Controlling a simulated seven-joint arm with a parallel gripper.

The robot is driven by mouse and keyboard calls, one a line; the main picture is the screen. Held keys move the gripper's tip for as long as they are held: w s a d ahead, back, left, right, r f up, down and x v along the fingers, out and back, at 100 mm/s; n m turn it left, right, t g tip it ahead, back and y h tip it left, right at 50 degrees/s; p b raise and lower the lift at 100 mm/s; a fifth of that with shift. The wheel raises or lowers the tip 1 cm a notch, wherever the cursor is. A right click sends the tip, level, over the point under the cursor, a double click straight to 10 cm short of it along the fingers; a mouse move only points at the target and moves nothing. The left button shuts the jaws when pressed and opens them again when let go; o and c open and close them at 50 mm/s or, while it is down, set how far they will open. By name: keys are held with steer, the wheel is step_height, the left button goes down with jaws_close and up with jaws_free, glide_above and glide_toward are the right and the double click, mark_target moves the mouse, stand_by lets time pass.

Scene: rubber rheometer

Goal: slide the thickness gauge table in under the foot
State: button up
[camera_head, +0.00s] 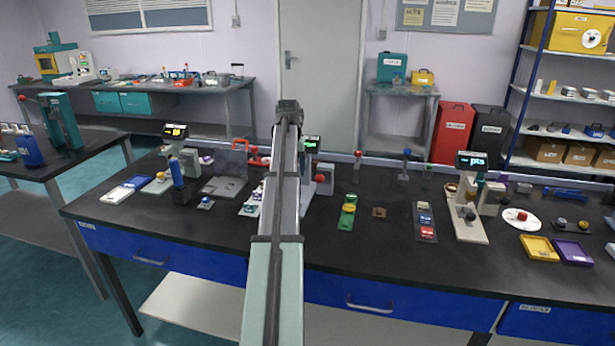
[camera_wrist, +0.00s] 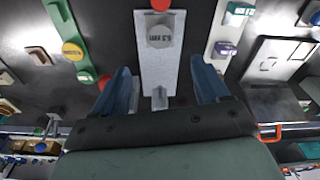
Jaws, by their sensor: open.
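In the wrist view my gripper (camera_wrist: 161,68) is open, with one blue finger on each side of a pale grey base plate (camera_wrist: 150,66). On the plate is a grey block (camera_wrist: 160,28) with dark lettering beside it; I take this to be the thickness gauge and its table. A small pale piece (camera_wrist: 160,98) stands between the fingers, perhaps the foot, but I cannot tell. A red round part (camera_wrist: 160,4) is cut off at the top edge. Nothing is between the fingers in their grip. In the head view my arm hides the gripper and most of the gauge.
A pale tray with samples (camera_head: 252,202) lies close on the left. A red-knobbed device (camera_head: 325,176) stands just right. The black bench front is clear.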

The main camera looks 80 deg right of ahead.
steer(key=shift+c, duration=0.2)
steer(key=shift+w, duration=0.15)
steer(key=shift+c, duration=0.7)
steer(key=shift+n, duration=0.5)
steer(key=w+a, duration=0.1)
steer(key=w, duration=0.3)
steer(key=w+a, duration=0.1)
steer(key=w, duration=0.1)
steer(key=shift+a+r, duration=0.15)
steer(key=shift+a, duration=0.2)
steer(key=shift+c, duration=0.6)
steer(key=s+a+m+g+h, duration=0.1)
steer(key=a+m+g+h, duration=0.15)
steer(key=a+m, duration=0.4)
steer(key=s+d+f+m, duration=0.1)
steer(key=f+m, duration=0.1)
steer(key=f, duration=0.2)
steer(key=s+d+f+m, duration=0.1)
steer(key=s+d+f, duration=0.1)
steer(key=f, duration=0.2)
steer(key=s+d+f+m+g, duration=0.1)
steer(key=f+m, duration=0.1)
steer(key=f, duration=0.2)
steer(key=shift+s+d+f+m+y, duration=0.25)
steer(key=shift+s+m+y, duration=0.05)
steer(key=shift+m+y, duration=0.05)
jaws_close()
